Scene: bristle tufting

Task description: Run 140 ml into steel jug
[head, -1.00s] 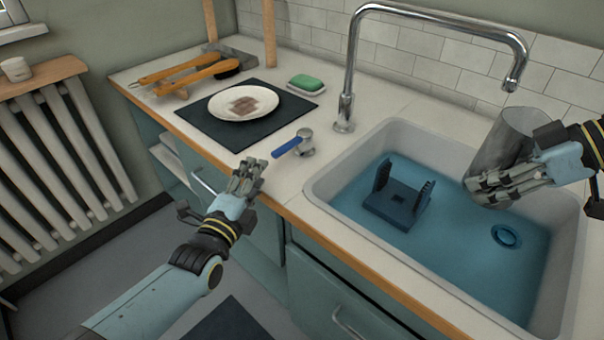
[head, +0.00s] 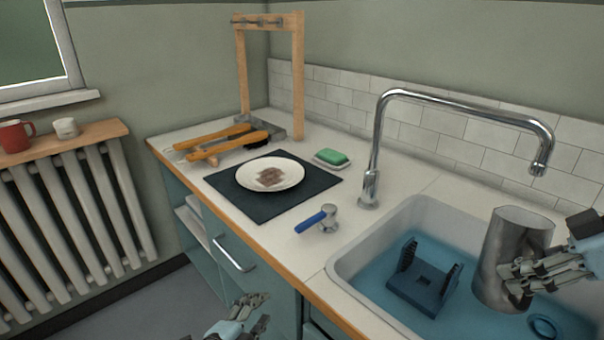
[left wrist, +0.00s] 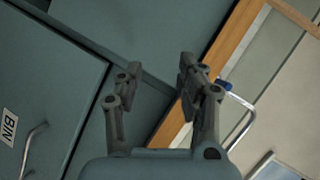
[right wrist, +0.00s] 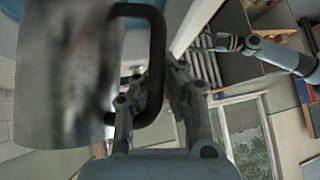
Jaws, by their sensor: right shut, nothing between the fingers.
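The steel jug (head: 510,258) stands roughly upright over the right part of the sink, below and a little left of the spout (head: 540,165). No stream shows from the spout. In the right wrist view the blurred jug (right wrist: 60,80) has a black handle (right wrist: 157,60). My right gripper (head: 512,280) is shut at the jug's right side; in the right wrist view its fingers overlap the handle region, contact unclear. The tap lever with blue handle (head: 312,222) sits on the counter left of the sink. My left gripper (head: 260,308) is open and empty, in front of the cabinet.
A dark blue slotted stand (head: 422,290) sits in the blue-bottomed sink (head: 345,262), near a drain ring (head: 543,326). A white plate (head: 290,176) lies on a dark mat (head: 232,200). A green sponge (head: 331,157), brushes (head: 225,140) and a wooden frame (head: 298,80) stand behind.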

